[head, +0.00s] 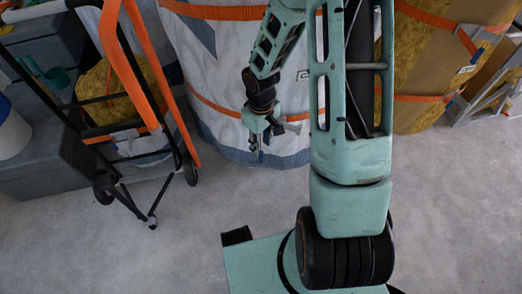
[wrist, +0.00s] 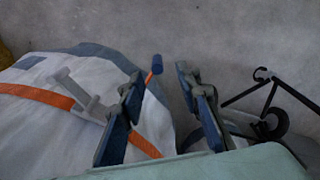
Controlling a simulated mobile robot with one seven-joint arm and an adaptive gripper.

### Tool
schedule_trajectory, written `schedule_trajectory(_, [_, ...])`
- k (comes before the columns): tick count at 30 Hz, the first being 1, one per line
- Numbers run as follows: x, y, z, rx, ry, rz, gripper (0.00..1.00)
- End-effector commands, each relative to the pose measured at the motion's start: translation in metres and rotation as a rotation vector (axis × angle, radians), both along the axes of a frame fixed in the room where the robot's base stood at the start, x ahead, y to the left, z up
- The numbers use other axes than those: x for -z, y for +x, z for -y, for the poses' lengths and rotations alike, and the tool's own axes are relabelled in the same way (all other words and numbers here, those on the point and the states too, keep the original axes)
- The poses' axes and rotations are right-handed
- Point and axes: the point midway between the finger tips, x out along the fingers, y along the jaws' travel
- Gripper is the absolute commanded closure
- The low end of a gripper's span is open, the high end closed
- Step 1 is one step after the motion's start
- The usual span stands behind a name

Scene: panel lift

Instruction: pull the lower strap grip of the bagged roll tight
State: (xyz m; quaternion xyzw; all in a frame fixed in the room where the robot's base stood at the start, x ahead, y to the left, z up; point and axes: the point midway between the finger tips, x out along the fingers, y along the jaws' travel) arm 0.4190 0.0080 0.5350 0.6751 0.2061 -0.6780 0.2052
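The bagged roll (head: 212,60) is a large white and grey-blue wrapped bundle standing behind my arm; it also shows in the wrist view (wrist: 60,130). Its lower orange strap (head: 212,108) runs around it, with a grey buckle (wrist: 82,95) on the strap. A small blue grip (wrist: 157,64) on a short orange strap end shows between and just beyond my fingertips in the wrist view. My gripper (wrist: 158,82) is open, its fingers apart on either side of the grip in the picture. In the head view my gripper (head: 261,138) is in front of the roll's lower part.
A black hand truck with orange rails (head: 135,75) stands left of the roll; its wheel (wrist: 273,123) shows at right in the wrist view. Grey bins (head: 45,145) are at far left. A yellow-brown strapped roll (head: 415,70) stands at right. The concrete floor in front is clear.

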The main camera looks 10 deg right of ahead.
Motion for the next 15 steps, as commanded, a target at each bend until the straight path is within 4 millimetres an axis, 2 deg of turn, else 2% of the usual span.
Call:
schedule_trajectory(1, [-0.009,0.001,0.000,0.002,0.000,0.002,0.69])
schedule_trajectory(6, [-0.026,0.000,0.000,0.001,0.001,0.001,0.69])
schedule_trajectory(15, [-0.033,-0.001,0.000,-0.001,0.001,-0.003,0.69])
